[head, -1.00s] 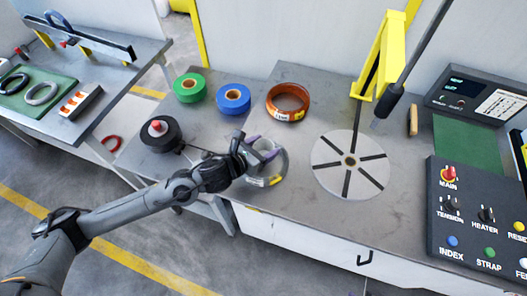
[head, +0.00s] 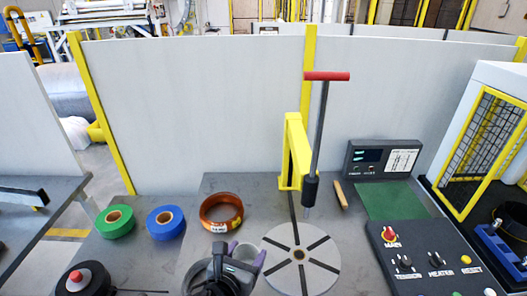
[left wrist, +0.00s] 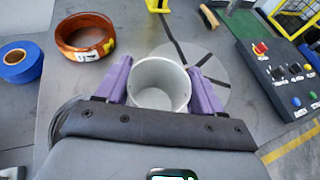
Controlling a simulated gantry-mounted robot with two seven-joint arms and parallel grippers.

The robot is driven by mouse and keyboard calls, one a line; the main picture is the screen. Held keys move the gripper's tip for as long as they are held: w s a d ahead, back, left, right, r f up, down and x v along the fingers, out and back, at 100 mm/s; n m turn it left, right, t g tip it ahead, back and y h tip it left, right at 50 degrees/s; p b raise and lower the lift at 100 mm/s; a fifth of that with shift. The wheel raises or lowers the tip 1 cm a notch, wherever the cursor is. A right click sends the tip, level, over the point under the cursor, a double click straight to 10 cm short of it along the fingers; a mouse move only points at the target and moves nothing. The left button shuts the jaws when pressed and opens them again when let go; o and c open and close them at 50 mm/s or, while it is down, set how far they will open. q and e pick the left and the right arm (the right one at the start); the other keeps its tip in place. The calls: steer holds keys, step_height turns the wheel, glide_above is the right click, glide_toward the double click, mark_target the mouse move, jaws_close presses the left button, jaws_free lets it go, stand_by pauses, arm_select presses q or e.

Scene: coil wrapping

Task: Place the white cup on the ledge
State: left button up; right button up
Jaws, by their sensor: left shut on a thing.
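A hollow, round, open-topped white cup (left wrist: 160,84) sits between the purple fingers of my left gripper (left wrist: 160,88) in the left wrist view. The gripper is shut on it. In the head view the left gripper (head: 246,256) is at the bottom edge, just left of the slotted grey disc (head: 318,262), and mostly hides the cup. In the wrist view the cup overlaps the disc's left side; I cannot tell how high it is. No part is clearly identifiable as the ledge. My right gripper is not in view.
An orange-brown coil (head: 221,212), a blue roll (head: 166,222) and a green roll (head: 115,221) stand on the table behind and left of the gripper. A yellow post (head: 295,150) with a red-handled rod (head: 320,130) rises behind the disc. A control panel (head: 425,255) is at right.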

arm_select(q)
steer(key=w+a+r+n+y, duration=0.1)
steer(key=a+r+n+y, duration=0.1)
steer(key=a+r, duration=0.45)
steer(key=a+r+n+y, duration=0.2)
steer(key=a+r, duration=0.1)
steer(key=a, duration=0.7)
step_height(320, 180, up, 10)
steer(key=s+p, duration=0.1)
steer(key=p, duration=3.2)
steer(key=shift+s+d+t, duration=0.2)
steer(key=shift+d+t, duration=0.1)
